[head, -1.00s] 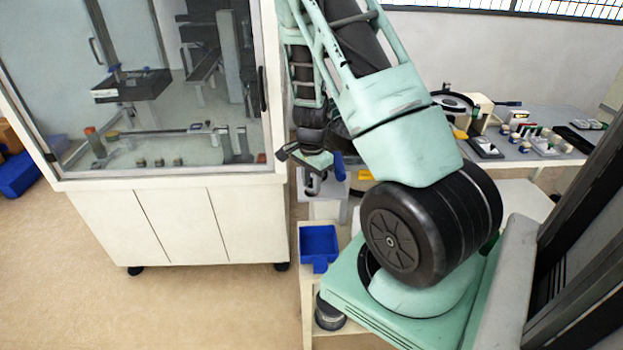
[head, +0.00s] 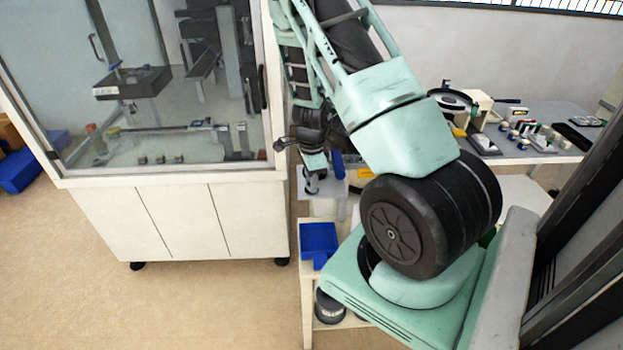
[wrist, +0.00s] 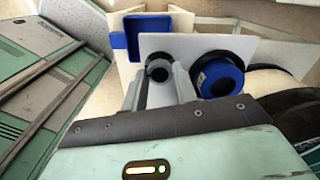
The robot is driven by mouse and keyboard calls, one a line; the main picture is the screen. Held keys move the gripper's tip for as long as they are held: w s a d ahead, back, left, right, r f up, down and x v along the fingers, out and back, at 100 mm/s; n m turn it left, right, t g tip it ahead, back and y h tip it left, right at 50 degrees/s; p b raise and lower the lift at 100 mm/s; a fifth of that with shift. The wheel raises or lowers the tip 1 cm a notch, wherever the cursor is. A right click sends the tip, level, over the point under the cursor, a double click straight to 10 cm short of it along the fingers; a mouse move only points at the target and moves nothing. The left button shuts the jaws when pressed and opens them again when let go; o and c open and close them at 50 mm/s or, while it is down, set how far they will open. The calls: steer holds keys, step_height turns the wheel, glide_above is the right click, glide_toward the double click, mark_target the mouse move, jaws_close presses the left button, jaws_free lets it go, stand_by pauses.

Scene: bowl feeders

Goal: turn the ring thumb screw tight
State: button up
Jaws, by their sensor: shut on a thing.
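The ring thumb screw, a dark round piece (wrist: 159,69), stands on a white plate (wrist: 245,46) in the wrist view. My gripper (wrist: 161,78) has one finger on each side of it and is shut on it. The fingers hide part of the screw. In the head view my gripper (head: 315,168) points down at the white plate (head: 333,187), and the screw cannot be made out clearly there. A blue cylinder (wrist: 220,77) with a dark collar stands just right of the fingers; it also shows in the head view (head: 338,163).
A blue bin (head: 318,240) sits on the cream stand below the plate, and shows beyond the fingers in the wrist view (wrist: 147,31). A glass-fronted cabinet (head: 190,220) stands at left. A grey bench (head: 545,118) with small parts is at right.

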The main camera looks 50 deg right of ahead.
steer(key=o, duration=1)
steer(key=shift+c, duration=0.2)
step_height(320, 180, up, 18)
steer(key=shift+f+p, duration=0.25)
steer(key=shift+p, duration=0.1)
